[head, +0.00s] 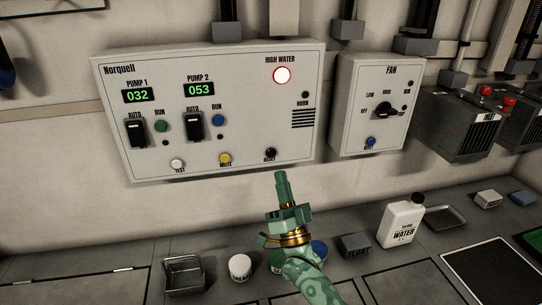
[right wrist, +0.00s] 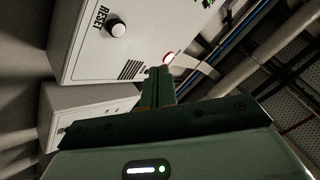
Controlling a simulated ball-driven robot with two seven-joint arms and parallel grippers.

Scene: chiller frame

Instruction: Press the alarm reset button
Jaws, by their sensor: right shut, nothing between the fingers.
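The reset button (head: 270,154) is a small black knob at the lower right of the white Norquell panel (head: 240,125). It also shows in the right wrist view (right wrist: 118,29), beside the RESET label. The panel's HIGH WATER lamp (head: 282,75) glows white with a red rim. My right gripper (head: 281,174) is shut and empty, its fingertips just below the button in the head view. In the right wrist view the fingertips (right wrist: 160,72) appear apart from the button. My left gripper is not in view.
The panel also has a white test button (head: 178,164) and a yellow mute button (head: 225,158). A fan box (head: 376,105) with its own blue reset button (head: 370,141) hangs at right. A water bottle (head: 400,221) and other items stand on the bench below.

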